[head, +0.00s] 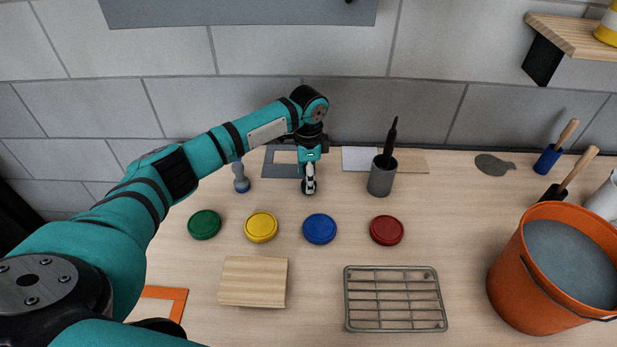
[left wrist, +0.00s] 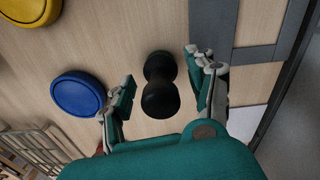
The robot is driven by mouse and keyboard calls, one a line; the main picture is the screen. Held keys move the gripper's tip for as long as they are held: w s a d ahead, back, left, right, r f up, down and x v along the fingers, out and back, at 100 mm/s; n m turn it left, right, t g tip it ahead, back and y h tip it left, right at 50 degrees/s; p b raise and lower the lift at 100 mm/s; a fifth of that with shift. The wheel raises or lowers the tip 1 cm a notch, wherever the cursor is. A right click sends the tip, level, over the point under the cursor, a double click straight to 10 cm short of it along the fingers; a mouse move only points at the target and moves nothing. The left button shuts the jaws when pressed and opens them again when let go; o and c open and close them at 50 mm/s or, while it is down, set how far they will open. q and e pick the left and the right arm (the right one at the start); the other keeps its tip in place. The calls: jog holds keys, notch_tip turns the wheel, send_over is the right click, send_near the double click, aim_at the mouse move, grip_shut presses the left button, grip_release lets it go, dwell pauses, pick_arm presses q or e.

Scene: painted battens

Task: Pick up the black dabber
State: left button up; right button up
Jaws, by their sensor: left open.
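The black dabber (left wrist: 160,86) stands on the wooden table, dark and waisted with a rounded end. In the left wrist view it lies between the two spread fingers of my left gripper (left wrist: 160,88), with a visible gap on each side. In the head view my left gripper (head: 309,185) points down at the back of the table and hides most of the dabber; only a dark bit shows under the fingers. My left gripper is open and holds nothing. My right gripper is in neither view.
Blue (head: 320,229), yellow (head: 261,227), green (head: 204,224) and red (head: 386,230) round lids lie in front. A blue-grey dabber (head: 241,178) stands left. A grey cup (head: 381,181) with a black tool stands right. A wire rack (head: 395,299) and orange bucket (head: 507,275) are nearer.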

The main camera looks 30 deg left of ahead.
pick_arm(q)
grip_shut()
dwell(0.4)
jog(key=shift+f, duration=0.1)
jog(key=shift+r, duration=0.4)
jog(key=r, duration=0.1)
jog(key=b, duration=0.1)
jog(key=r, duration=0.1)
jog(key=shift+s+d+r+b, duration=0.15)
jog(key=shift+d+r+b, duration=0.1)
jog(key=shift+r+b, duration=0.1)
jog(key=s+d+b, duration=0.1)
jog(key=s+d, duration=0.2)
jog(key=d, duration=0.1)
jog(key=s+d+r, duration=0.1)
jog(key=s+d, duration=0.2)
jog(key=s+d+b, duration=0.1)
jog(key=s+d, duration=0.3)
jog(key=shift+d+r+b, duration=0.3)
jog(key=shift+d+r, duration=0.05)
